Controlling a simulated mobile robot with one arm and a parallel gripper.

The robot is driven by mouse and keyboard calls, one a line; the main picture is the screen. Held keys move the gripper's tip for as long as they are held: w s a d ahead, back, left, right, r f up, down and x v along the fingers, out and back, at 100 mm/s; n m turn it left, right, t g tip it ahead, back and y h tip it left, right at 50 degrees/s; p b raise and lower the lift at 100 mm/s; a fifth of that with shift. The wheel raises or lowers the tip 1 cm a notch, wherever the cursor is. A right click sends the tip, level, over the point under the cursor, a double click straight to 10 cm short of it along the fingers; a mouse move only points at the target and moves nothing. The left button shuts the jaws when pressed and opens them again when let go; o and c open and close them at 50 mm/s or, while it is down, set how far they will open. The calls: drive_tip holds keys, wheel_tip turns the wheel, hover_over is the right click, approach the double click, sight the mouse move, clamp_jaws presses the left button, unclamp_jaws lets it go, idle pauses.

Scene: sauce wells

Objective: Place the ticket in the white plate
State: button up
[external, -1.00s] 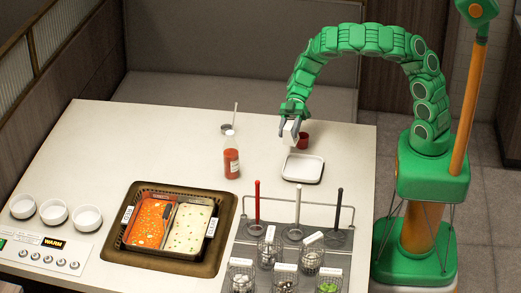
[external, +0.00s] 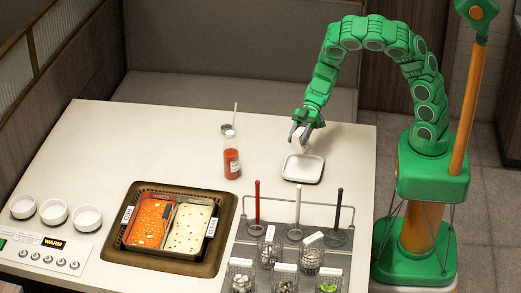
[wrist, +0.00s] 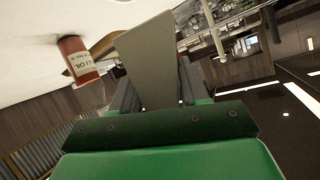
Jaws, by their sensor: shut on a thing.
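My gripper (external: 299,131) is shut on the ticket (external: 300,138), a pale flat card. In the external view it hangs over the back edge of the white plate, above the table. In the wrist view the ticket (wrist: 150,66) stands up between the two dark fingers. The white plate (external: 303,170) is a shallow square dish with rounded corners and lies empty on the table, just below and in front of my gripper. I cannot tell the exact gap between the ticket and the plate.
A red chilli oil bottle (external: 231,162) stands left of the plate; it also shows in the wrist view (wrist: 77,60). A small dish with a spoon (external: 227,128) is behind it. A rack of wire baskets and ladles (external: 295,225) is in front. Table right of the plate is clear.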

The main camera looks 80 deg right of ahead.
drive_tip(key=shift+s+a+f+m, duration=0.3)
drive_tip(key=shift+s+a+f, duration=0.4)
drive_tip(key=shift+f, duration=0.1)
hover_over(302, 168)
drive_tip(key=a, duration=0.1)
drive_tip(key=shift+w+a+f, duration=0.1)
drive_tip(key=shift+f, duration=1.9)
drive_tip(key=shift+w+a+f, duration=0.1)
drive_tip(key=shift+f, duration=1.85)
drive_tip(key=o, duration=1.1)
drive_tip(key=shift+f, duration=0.1)
drive_tip(key=shift+c, duration=0.2)
drive_tip(key=shift+v, duration=0.75)
drive_tip(key=v, duration=1)
drive_tip(key=shift+s+d+r, duration=0.15)
drive_tip(key=shift+s+r, duration=0.05)
drive_tip(key=shift+r, duration=0.05)
